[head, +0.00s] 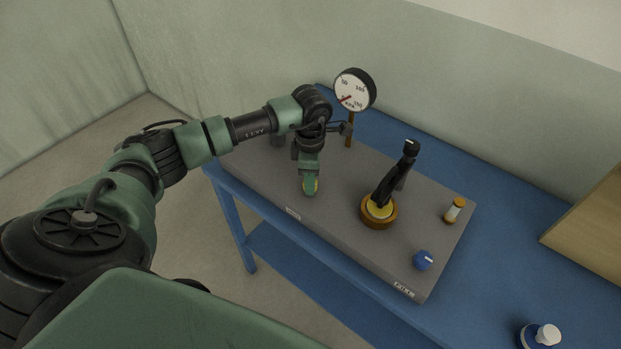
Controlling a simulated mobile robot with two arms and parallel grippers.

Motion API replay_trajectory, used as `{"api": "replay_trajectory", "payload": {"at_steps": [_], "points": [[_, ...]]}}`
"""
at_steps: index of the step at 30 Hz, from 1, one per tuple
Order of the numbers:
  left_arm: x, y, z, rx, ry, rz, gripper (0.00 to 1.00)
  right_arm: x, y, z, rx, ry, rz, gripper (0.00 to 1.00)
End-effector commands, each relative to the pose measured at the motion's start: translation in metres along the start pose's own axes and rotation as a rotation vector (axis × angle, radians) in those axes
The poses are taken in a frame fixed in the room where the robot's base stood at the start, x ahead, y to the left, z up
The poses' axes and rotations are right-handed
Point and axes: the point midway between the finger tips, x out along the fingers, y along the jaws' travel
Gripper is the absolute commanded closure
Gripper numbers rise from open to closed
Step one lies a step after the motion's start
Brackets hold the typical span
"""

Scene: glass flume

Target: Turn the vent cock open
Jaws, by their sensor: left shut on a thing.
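My left gripper (311,188) reaches down from the left arm onto the left part of a grey panel block (345,212). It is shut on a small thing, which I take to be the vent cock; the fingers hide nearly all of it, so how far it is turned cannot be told. A small pale label (293,214) is on the block's front edge near it. A round pressure gauge (354,91) with a white face and red needle stands behind the gripper on a brass stem. My right gripper is not in view.
Right of the gripper, a black lever (393,182) rises from a round brass base (379,213). A blue knob (423,260) and an orange-capped vial (454,211) are farther right. The blue table (520,265) carries a blue-and-white item (540,336) and a wooden box (590,235).

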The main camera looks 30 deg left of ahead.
Motion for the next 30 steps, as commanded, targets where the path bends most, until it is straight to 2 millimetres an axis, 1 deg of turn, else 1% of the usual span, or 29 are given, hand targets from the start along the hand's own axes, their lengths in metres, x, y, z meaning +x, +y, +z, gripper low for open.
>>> {"api": "replay_trajectory", "payload": {"at_steps": [5, 11, 30], "points": [[0.001, 0.0, 0.001, -0.047, -0.003, 0.002, 1.0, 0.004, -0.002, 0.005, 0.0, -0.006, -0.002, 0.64], [0.002, 0.0, 0.001, -0.173, -0.004, 0.0, 1.0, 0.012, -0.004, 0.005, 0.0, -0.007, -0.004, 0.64], [0.001, 0.001, 0.001, -0.773, -0.004, 0.0, 1.0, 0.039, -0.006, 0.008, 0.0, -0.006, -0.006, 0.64]]}}
